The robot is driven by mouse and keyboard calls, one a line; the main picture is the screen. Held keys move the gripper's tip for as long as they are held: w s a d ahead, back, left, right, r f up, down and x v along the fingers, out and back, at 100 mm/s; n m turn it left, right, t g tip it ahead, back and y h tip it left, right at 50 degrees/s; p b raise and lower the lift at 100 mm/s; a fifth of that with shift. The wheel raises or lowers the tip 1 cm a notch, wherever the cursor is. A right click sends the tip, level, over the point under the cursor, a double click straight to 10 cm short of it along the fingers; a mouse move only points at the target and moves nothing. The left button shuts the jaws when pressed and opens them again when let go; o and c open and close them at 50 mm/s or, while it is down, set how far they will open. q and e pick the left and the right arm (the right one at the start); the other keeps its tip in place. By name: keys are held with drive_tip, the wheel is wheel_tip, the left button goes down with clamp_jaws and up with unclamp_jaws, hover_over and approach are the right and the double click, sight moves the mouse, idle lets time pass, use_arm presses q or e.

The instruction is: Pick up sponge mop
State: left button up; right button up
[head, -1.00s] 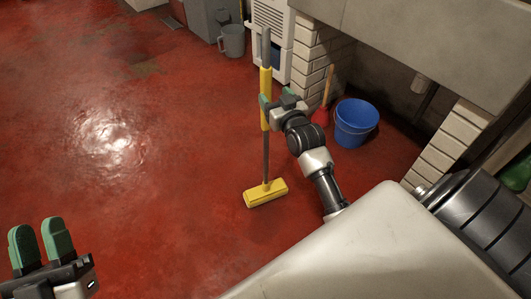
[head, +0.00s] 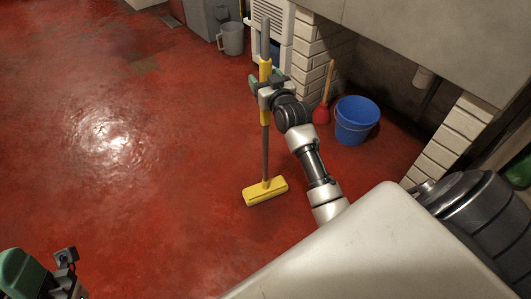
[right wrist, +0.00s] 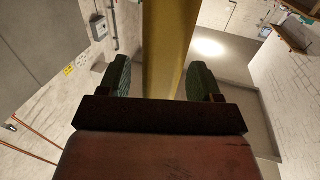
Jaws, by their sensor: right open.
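The sponge mop (head: 265,150) stands upright on the red floor in the middle of the head view. It has a grey pole, a yellow sleeve higher up and a yellow head at the bottom. My right gripper (head: 264,84) is at the yellow sleeve. In the right wrist view the yellow sleeve (right wrist: 168,45) passes between the green fingers, which are open on either side of it. A gap shows at the left finger; the right one looks close to the sleeve. My left gripper (head: 42,268) is in the bottom left corner, partly cut off, away from the mop.
A blue bucket (head: 355,120) and a red plunger (head: 322,112) stand right of the mop by a white brick pillar (head: 312,55). A grey mug-like container (head: 231,39) stands behind. The red floor (head: 110,190) to the left is clear.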

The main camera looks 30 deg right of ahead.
clamp_jaws()
drive_tip(key=shift+r, duration=0.1)
idle(0.4)
